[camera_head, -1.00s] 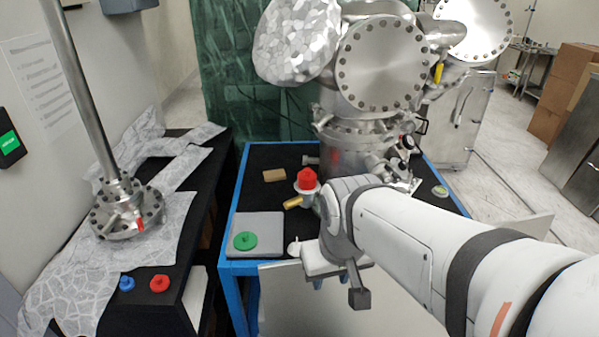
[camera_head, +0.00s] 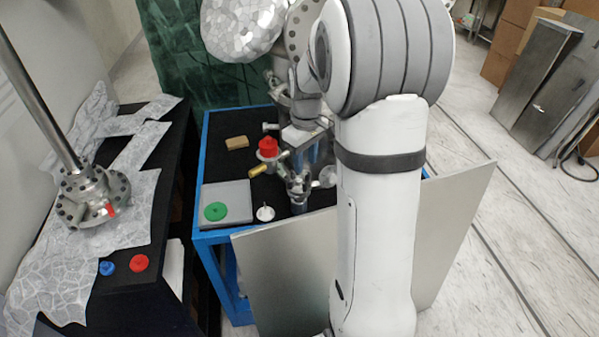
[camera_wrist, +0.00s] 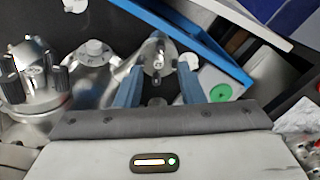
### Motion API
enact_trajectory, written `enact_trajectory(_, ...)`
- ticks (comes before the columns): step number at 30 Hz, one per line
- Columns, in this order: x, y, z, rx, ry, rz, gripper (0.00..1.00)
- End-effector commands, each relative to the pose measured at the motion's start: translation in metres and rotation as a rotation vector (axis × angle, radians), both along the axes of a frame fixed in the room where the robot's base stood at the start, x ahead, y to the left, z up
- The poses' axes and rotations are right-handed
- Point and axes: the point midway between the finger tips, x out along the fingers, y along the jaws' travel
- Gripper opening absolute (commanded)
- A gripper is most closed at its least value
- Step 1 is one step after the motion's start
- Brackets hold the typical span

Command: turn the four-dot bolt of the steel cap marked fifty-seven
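My gripper (camera_wrist: 161,70) is open in the wrist view, its two blue fingers apart with nothing visibly clamped. Just beyond and between the fingertips is a shiny steel fitting (camera_wrist: 157,52). To the left are a round steel cap (camera_wrist: 95,50) and a steel cap with several black knobs around it (camera_wrist: 35,68). No number fifty-seven or dot marks can be read, so I cannot tell which is the task's cap or bolt. In the head view my blue fingers (camera_head: 317,150) show beside my arm, above a small steel fitting (camera_head: 299,184) at the blue-framed table.
A steel column on a flange (camera_head: 92,197) stands on the left bench. My arm hides the table's right side.

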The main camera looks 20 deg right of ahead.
Motion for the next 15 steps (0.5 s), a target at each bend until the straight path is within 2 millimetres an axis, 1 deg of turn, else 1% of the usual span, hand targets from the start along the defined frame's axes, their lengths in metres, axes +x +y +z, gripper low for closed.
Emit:
enact_trajectory(9, -0.001, 0.001, -0.048, 0.001, 0.005, 0.001, 0.35)
enact_trajectory(15, -0.001, 0.001, -0.070, 0.001, 0.003, 0.001, 0.35)
